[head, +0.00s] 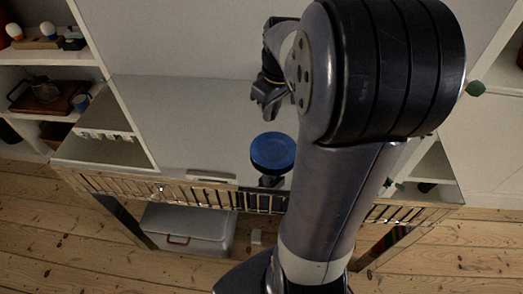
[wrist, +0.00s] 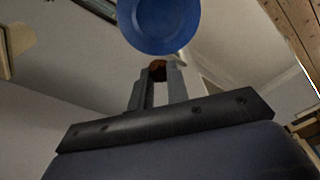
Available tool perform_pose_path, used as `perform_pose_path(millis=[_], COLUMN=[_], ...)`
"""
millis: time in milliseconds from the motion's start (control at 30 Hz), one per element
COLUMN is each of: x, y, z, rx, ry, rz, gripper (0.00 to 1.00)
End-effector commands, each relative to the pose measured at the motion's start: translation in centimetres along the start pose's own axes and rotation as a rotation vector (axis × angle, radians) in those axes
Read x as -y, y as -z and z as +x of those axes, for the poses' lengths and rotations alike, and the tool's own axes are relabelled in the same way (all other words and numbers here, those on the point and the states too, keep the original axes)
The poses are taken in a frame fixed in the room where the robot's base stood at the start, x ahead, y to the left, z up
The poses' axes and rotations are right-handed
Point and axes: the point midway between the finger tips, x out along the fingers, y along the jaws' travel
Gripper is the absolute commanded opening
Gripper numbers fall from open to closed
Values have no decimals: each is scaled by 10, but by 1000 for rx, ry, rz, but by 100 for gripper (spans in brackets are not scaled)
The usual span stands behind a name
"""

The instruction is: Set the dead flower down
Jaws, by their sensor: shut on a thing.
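My gripper (head: 270,108) is over the pale surface in the head view, just behind a blue round thing. In the wrist view its two grey fingers (wrist: 157,82) are shut on a small brown thing (wrist: 158,66), which I take to be the dead flower. Only a small part of it shows between the fingertips. I cannot make out the flower in the head view.
The blue round thing (head: 272,151) stands on a dark base near the front edge; it also shows in the wrist view (wrist: 158,22).

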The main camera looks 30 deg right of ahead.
Motion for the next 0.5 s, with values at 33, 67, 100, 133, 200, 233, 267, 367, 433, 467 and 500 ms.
perform_pose_path(millis=[33, 67, 100, 133, 200, 233, 267, 367, 433, 467, 500], x=[0, 0, 0, 1, 0, 1, 1, 0, 0, 1, 1], y=[-2, -2, -3, -4, -6, -6, -7, -8, -8, -9, -10], z=[8, 13, 21, 27, 40, 45, 50, 59, 65, 69, 75], rx=[4, 4, 5, 5, 5, 5, 4, 3, 3, 4, 5], ry=[3, 3, 4, 4, 4, 4, 3, 2, 2, 3, 3], rz=[0, 0, 0, 0, 1, 0, 0, 0, 0, 0, 0], gripper=[0, 0, 0, 0, 0, 0, 0, 0, 0, 0, 0])
